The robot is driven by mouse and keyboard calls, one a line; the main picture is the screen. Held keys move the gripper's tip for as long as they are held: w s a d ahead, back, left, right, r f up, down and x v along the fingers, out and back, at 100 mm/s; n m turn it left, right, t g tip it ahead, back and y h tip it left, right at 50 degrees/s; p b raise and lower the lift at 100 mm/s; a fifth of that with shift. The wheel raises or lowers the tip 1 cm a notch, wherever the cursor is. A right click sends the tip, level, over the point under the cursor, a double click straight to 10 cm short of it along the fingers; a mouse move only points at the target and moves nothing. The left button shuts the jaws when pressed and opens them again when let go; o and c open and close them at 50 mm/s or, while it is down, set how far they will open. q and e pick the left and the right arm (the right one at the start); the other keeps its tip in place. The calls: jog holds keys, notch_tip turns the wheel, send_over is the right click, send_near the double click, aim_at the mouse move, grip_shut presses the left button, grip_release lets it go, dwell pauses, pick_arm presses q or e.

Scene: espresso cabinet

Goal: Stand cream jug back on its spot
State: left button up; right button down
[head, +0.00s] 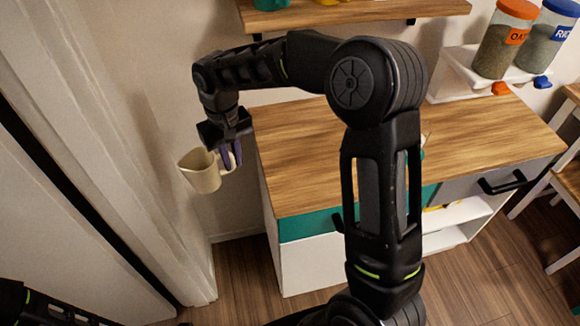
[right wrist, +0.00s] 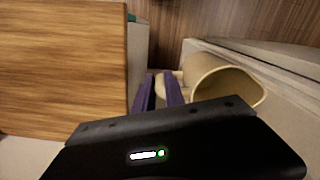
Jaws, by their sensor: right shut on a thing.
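The cream jug (head: 203,172) hangs in the air left of the wooden-topped cabinet, near the white wall panel in the head view. My right gripper (head: 231,160) is shut on the jug's handle side, with its purple fingers pointing down. In the right wrist view the jug (right wrist: 222,85) is tilted, its open mouth facing the camera, beside the purple fingers (right wrist: 160,95). The handle is mostly hidden by the fingers. At the lower left of the head view a dark part of my left arm shows, but its gripper does not.
The cabinet's wooden top (head: 300,150) is largely bare near its left edge. A white stand (head: 458,75) with an oats jar (head: 497,45) and a rice jar (head: 545,40) is at the back right. A wooden shelf (head: 350,12) hangs above. The white panel (head: 165,190) is close left of the jug.

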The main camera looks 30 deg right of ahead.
pick_arm(q)
jog(key=shift+o, duration=0.2)
jog(key=shift+o, duration=0.8)
pick_arm(e)
jog(key=shift+d, duration=0.1)
pick_arm(q)
jog(key=o, duration=0.6)
jog(key=f+b, duration=0.2)
jog(key=shift+w+f+b, duration=0.2)
jog(key=shift+b, duration=0.15)
jog(key=o, duration=0.3)
jog(key=shift+a+b+x, duration=0.2)
jog(key=shift+b+x, duration=0.85)
jog(key=shift+b, duration=0.1)
pick_arm(e)
jog(key=s+d+r+m, duration=0.2)
jog(key=s+d+m, duration=0.1)
jog(key=d, duration=0.8)
jog(key=s+d+r+m, duration=0.3)
jog(key=s+d, duration=0.2)
jog(key=d, duration=0.6)
jog(key=shift+s+d, duration=0.2)
jog(key=shift+d, duration=0.05)
pick_arm(q)
jog(key=shift+w, duration=0.1)
